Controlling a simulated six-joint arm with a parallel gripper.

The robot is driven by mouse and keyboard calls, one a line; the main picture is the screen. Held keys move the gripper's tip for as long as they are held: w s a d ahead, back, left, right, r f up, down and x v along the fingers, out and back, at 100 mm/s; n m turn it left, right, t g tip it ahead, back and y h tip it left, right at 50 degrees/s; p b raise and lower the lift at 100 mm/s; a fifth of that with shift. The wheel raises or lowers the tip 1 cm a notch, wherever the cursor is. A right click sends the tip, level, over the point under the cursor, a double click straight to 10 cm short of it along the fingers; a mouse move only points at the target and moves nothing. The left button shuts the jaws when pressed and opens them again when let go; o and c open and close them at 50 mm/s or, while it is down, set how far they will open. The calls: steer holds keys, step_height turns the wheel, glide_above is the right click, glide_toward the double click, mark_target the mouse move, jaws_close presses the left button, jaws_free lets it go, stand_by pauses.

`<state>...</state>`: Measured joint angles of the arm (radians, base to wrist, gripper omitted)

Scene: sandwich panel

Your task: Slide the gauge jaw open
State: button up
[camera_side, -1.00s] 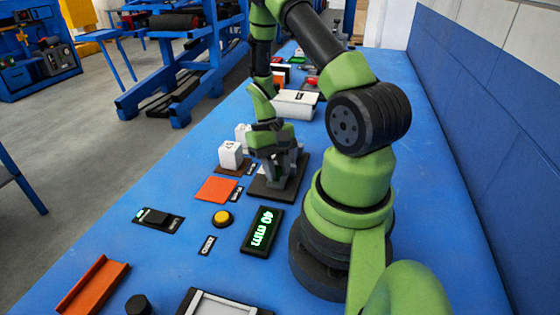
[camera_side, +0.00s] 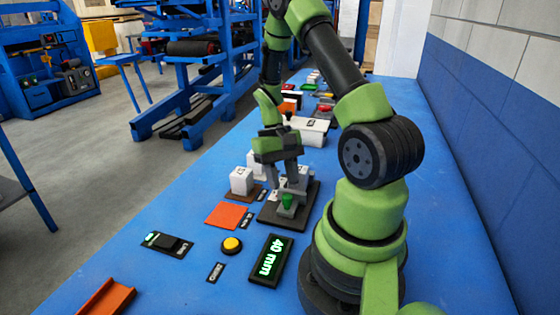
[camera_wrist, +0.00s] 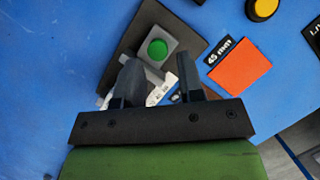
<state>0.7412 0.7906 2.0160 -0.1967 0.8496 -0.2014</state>
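The gauge is a dark base plate (camera_side: 268,220) on the blue table, with a grey block on it carrying a round green knob (camera_side: 287,200). In the wrist view the green knob (camera_wrist: 157,48) sits on the grey block (camera_wrist: 166,38), beyond my fingertips. My gripper (camera_side: 284,185) is over the plate. Its two fingers (camera_wrist: 157,62) are spread, with nothing held between them. Part of a white scale with markings (camera_wrist: 158,95) shows between and below the fingers; the rest of the gauge there is hidden. A display (camera_side: 268,260) reads 40 mm.
Beside the gauge are white blocks (camera_side: 241,181), an orange square (camera_side: 226,214) labelled 45 mm in the wrist view, a yellow button (camera_side: 232,245) and a dark switch panel (camera_side: 166,243). An orange channel (camera_side: 107,298) lies at the near left. A white box (camera_side: 313,130) stands behind.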

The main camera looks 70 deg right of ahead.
steer(key=v, duration=0.5)
stand_by(0.3)
steer(key=w+a+r+n+t+h, duration=0.2)
steer(key=w+a+r+t, duration=0.15)
steer(key=a+r, duration=0.6)
steer(key=s+a+r+n+t, duration=0.3)
steer(key=s+a+r+t, duration=0.4)
steer(key=a+r, duration=0.2)
steer(key=shift+s+a+y, duration=0.2)
steer(key=shift+a+y, duration=0.15)
steer(key=shift+y, duration=0.05)
